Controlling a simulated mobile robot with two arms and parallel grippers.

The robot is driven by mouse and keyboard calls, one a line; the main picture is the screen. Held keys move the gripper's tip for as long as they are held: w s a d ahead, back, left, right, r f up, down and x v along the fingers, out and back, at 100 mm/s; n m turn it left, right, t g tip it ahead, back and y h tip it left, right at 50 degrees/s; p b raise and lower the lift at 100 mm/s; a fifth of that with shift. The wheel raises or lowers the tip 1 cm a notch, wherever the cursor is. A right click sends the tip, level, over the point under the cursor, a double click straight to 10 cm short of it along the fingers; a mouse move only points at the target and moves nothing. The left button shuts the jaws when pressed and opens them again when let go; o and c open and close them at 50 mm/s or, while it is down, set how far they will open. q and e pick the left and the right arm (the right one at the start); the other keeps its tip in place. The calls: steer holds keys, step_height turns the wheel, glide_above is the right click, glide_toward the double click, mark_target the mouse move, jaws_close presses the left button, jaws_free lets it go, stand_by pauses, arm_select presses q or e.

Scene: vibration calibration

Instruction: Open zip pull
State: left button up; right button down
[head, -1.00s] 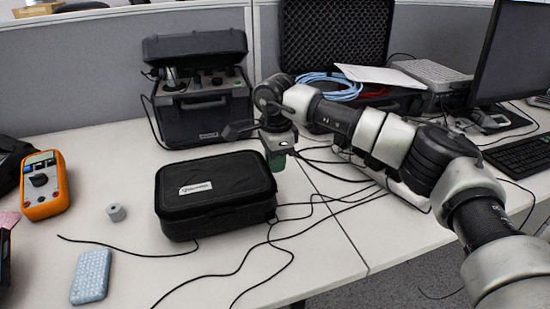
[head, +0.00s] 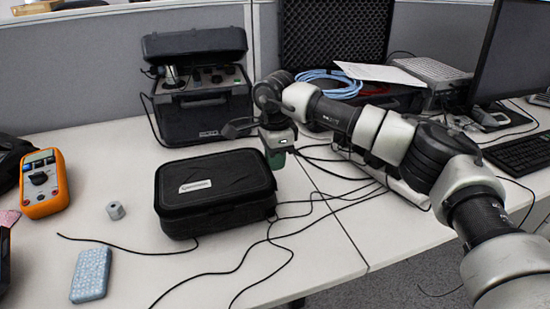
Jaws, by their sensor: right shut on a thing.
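A black zipped case (head: 215,192) with a white label lies closed on the white desk, left of the middle. My right gripper (head: 277,160) points down at the case's back right corner, with its dark green fingertips close beside the case's edge. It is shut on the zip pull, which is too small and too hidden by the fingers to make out. My left gripper is out of view.
An orange multimeter (head: 44,183), a small grey metal piece (head: 116,210) and a light blue block (head: 91,275) lie left of the case. A black instrument box (head: 203,108) stands behind. Loose black cables (head: 270,240) run across the desk. A monitor (head: 515,50) and keyboard (head: 522,155) are at right.

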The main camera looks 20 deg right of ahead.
steer(key=c, duration=1.1)
jaws_free()
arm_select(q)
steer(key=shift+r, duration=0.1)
arm_select(e)
steer(key=shift+r, duration=0.4)
step_height(320, 180, up, 9)
steer(key=shift+f+p, duration=0.1)
steer(key=shift+p, duration=0.75)
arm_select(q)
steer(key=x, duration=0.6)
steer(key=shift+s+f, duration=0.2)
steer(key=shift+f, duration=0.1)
arm_select(e)
steer(key=shift+r, duration=0.6)
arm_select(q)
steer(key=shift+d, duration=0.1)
